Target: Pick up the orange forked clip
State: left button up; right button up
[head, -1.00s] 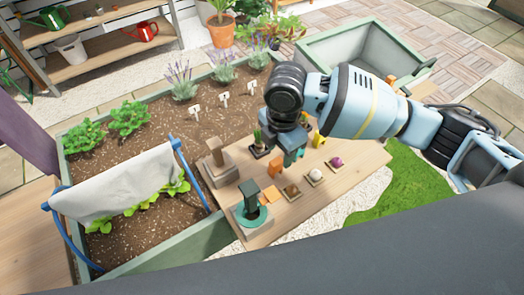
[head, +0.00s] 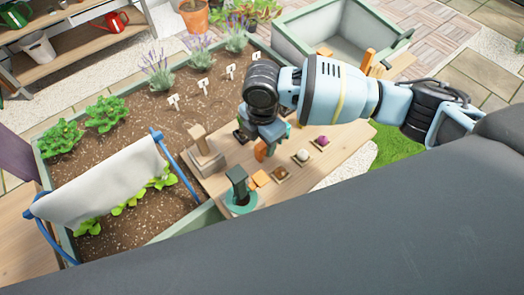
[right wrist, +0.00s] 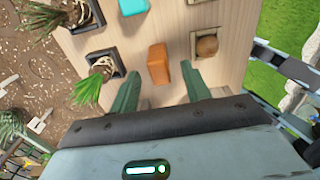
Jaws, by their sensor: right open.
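The orange clip (head: 261,150) stands on the wooden work board (head: 222,180), partly hidden behind my right gripper in the head view. In the right wrist view the orange clip (right wrist: 158,64) shows as a small upright block; its fork cannot be made out. My right gripper (right wrist: 160,82) is open and empty. Its two green fingers point at the clip, which lies just beyond the tips and roughly between them. In the head view the right gripper (head: 268,136) hangs low over the board. My left gripper is not in view.
A teal block (right wrist: 133,5), two small dark pots with plants (right wrist: 103,65) and a tray with a brown ball (right wrist: 206,45) surround the clip. The soil bed (head: 150,120) lies left.

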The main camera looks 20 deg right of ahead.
aim_at(263, 145)
jog(key=shift+f, duration=1.35)
jog(key=shift+c, duration=0.2)
jog(key=c, duration=0.9)
jog(key=shift+w+r, duration=0.1)
jog(key=shift+r, duration=0.05)
notch_tip(263, 145, up, 10)
jog(key=shift+f+p, duration=0.1)
jog(key=shift+p, duration=0.3)
